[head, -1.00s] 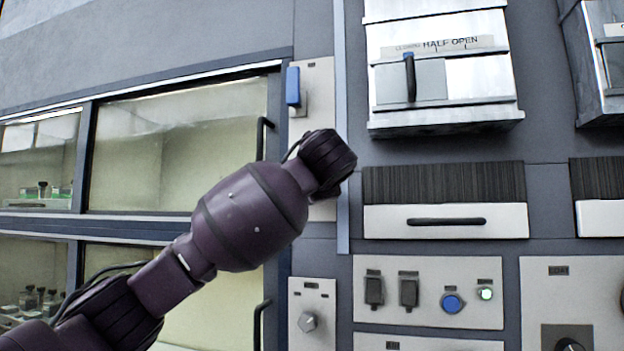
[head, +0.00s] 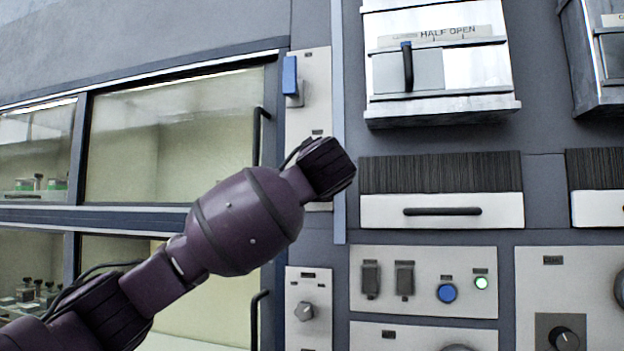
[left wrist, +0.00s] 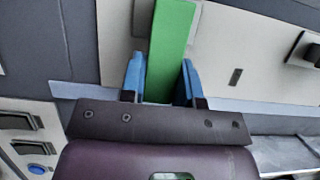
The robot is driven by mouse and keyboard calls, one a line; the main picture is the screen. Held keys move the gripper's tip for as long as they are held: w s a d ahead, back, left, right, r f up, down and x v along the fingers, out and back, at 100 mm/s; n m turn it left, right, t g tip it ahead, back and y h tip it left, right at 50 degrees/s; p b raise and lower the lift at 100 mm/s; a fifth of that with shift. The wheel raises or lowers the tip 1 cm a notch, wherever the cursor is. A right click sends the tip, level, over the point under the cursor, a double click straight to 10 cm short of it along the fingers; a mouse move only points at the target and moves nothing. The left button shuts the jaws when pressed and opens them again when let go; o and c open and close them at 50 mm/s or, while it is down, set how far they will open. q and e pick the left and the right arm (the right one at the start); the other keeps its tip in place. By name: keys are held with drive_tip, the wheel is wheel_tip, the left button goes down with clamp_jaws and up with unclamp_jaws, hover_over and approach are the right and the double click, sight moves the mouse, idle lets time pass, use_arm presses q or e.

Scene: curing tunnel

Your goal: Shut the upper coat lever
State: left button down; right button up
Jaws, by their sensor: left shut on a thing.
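My left gripper (left wrist: 162,62) shows in the left wrist view, its two blue fingers on either side of a long green handle (left wrist: 172,25). It is shut on this handle, in front of a pale panel (left wrist: 230,60). A blue-tipped lever (head: 290,78) stands upright on the upper part of a narrow pale panel (head: 316,72). The lower part of that panel is mostly behind my wrist. The lever labels are too small to read. My right gripper is in neither view.
A metal box (head: 440,70) marked HALF OPEN, with a dark handle (head: 408,66), is at upper right. Below are a drawer-like front (head: 440,210) and a switch panel (head: 423,270) with a blue button. Glass-fronted cabinets (head: 180,150) with dark handles fill the left.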

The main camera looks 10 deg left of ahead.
use_arm(q)
drive_tip(key=c, duration=0.9)
unclamp_jaws()
drive_tip(key=shift+c, duration=0.2)
drive_tip(key=shift+o, duration=0.5)
drive_tip(key=shift+s, duration=0.1)
